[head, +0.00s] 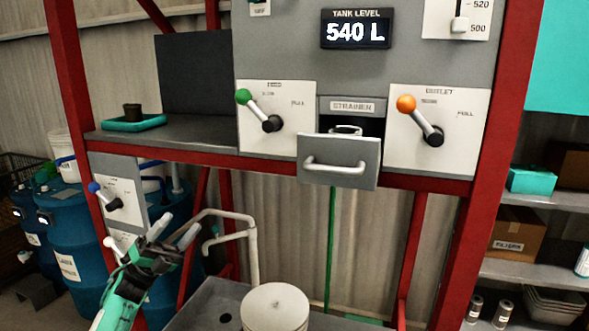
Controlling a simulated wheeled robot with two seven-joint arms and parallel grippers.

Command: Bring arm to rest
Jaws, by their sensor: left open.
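My left arm comes in from the lower left, and its gripper (174,231) points up and right. Its two pale fingers are apart with nothing seen between them. It is in front of the red frame, just right of a small panel with a blue-knobbed lever (104,195), and appears clear of that lever. My right gripper is out of view.
The panel holds a green-knobbed lever (257,109), an orange-knobbed lever (419,120) and a strainer drawer (338,162), pulled out. The tank display (356,29) reads 540 L. A white cylinder (274,308) stands below. Blue drums (72,245) stand left, shelves (535,273) right.

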